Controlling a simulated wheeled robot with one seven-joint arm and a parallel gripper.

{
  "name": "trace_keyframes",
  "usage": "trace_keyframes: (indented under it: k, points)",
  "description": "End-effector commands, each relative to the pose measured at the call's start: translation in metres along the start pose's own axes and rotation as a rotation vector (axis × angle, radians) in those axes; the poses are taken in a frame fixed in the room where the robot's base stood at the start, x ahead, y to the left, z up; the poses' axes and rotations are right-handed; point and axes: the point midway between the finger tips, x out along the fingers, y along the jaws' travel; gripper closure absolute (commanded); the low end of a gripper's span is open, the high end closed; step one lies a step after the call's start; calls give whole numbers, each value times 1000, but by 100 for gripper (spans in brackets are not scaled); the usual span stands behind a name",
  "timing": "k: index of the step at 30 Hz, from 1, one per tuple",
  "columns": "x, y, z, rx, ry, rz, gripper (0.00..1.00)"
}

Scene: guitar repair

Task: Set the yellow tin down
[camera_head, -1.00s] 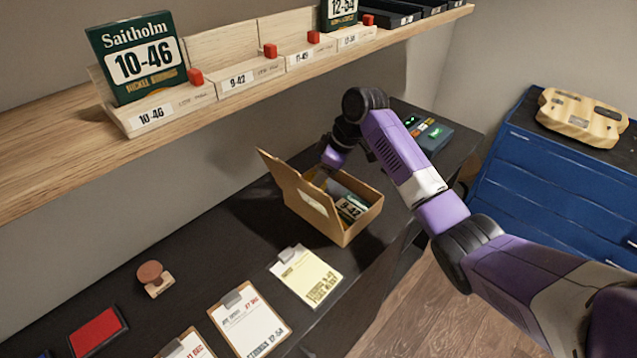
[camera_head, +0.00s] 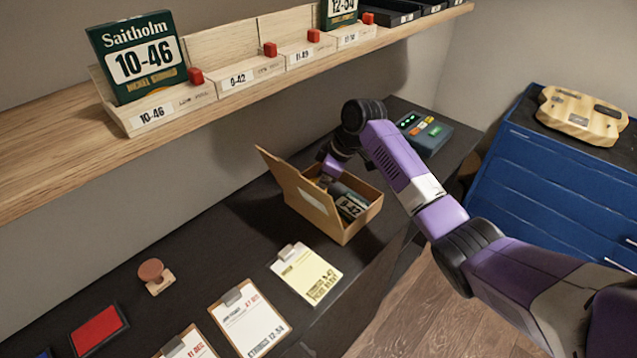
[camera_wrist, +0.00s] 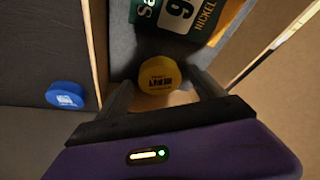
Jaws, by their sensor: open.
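The yellow tin (camera_wrist: 160,75) is round with a dark printed label. In the wrist view it sits inside the open cardboard box (camera_head: 318,217), close to a dark green string pack (camera_wrist: 180,18) marked with a 9. My gripper (camera_wrist: 163,90) reaches down into the box with its jaws open, one finger on each side of the tin. I cannot tell whether either finger touches it. In the head view my arm and the box wall hide the tin; the string pack marked 9-42 (camera_head: 350,207) shows there.
A blue tin (camera_wrist: 65,95) lies outside the box on the dark bench. Clipboards (camera_head: 307,273), a stamp (camera_head: 154,276) and a red ink pad (camera_head: 98,330) lie on the near bench. A small device (camera_head: 424,134) stands behind the box. The shelf (camera_head: 230,108) overhangs the bench.

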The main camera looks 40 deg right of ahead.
Motion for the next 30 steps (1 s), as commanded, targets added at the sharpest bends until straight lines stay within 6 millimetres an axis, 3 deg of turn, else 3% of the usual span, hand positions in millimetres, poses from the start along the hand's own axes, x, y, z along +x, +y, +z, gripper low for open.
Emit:
trace_keyframes:
  k: [7,21,30]
  points:
    - [-19,0,-1,-2,2,2,21]
    - [-107,1,-1,0,2,3,21]
    - [-123,0,-1,0,1,0,21]
